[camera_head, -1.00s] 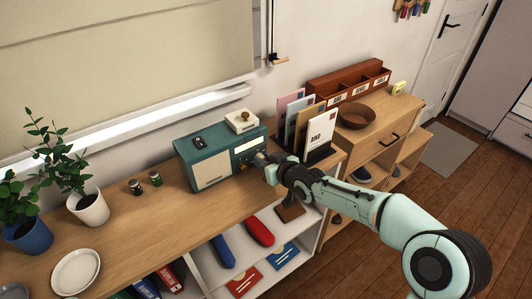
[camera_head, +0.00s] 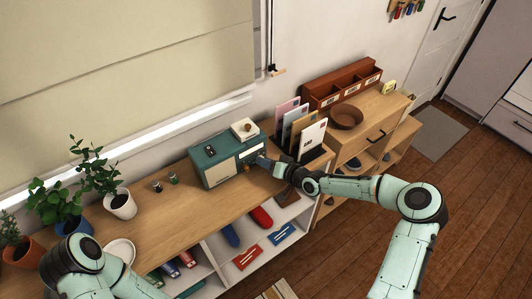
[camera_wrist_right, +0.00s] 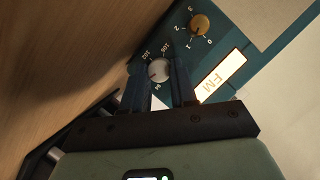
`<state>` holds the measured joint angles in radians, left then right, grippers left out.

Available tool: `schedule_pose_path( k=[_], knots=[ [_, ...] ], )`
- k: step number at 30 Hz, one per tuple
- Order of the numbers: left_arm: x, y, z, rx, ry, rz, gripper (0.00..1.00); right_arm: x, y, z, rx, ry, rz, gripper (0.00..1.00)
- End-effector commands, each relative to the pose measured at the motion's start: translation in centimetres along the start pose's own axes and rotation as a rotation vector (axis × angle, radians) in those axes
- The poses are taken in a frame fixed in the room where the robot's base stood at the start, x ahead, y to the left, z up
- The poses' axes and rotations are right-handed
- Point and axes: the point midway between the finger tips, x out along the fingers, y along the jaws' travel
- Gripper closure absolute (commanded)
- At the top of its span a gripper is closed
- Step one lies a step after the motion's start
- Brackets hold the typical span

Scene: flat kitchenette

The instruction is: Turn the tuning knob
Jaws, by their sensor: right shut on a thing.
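The teal radio (camera_head: 206,157) stands on the wooden shelf unit with its cream front towards the room. My right gripper (camera_head: 256,160) is at the right part of its front. In the right wrist view, a silver tuning knob (camera_wrist_right: 159,69) with frequency numbers around it sits between the fingertips of my right gripper (camera_wrist_right: 160,78), which is shut on it. A gold knob (camera_wrist_right: 200,26) marked 0 to 3 and a lit FM panel (camera_wrist_right: 222,78) are beside it, clear of the fingers. My left arm shows at the lower left of the head view; its gripper is out of view.
A letter rack (camera_head: 312,154) with several envelopes stands close right of the radio. Potted plants (camera_head: 122,204) and a white plate (camera_head: 120,250) stand left on the wooden top (camera_head: 180,219). The middle top is mostly clear.

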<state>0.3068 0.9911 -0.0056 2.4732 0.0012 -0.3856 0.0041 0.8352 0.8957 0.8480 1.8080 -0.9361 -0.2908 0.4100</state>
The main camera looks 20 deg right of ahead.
Motion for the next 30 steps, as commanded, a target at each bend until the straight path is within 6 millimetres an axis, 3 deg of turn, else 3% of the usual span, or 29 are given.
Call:
schedule_pose_path(
  k=[1, 6, 16, 30],
  knots=[
    [-1.1, 0.7, -1.0, 0.004, 0.012, 0.004, 0.57, 0.1, -0.2, -0.9, 0.038, 0.01, -0.017, 1.0],
    [-1.9, 1.3, -1.9, 0.008, 0.023, 0.008, 0.57, 0.1, 0.1, -0.6, 0.139, 0.006, -0.059, 1.0],
    [-2.3, 1.6, -2.3, 0.009, 0.028, 0.01, 0.57, 0.0, 0.3, -0.3, 0.243, 0.0, -0.103, 1.0],
    [-2.4, 1.6, -2.3, 0.01, 0.029, 0.01, 0.57, 0.0, 0.3, -0.1, 0.257, -0.005, -0.109, 1.0]
  ],
)
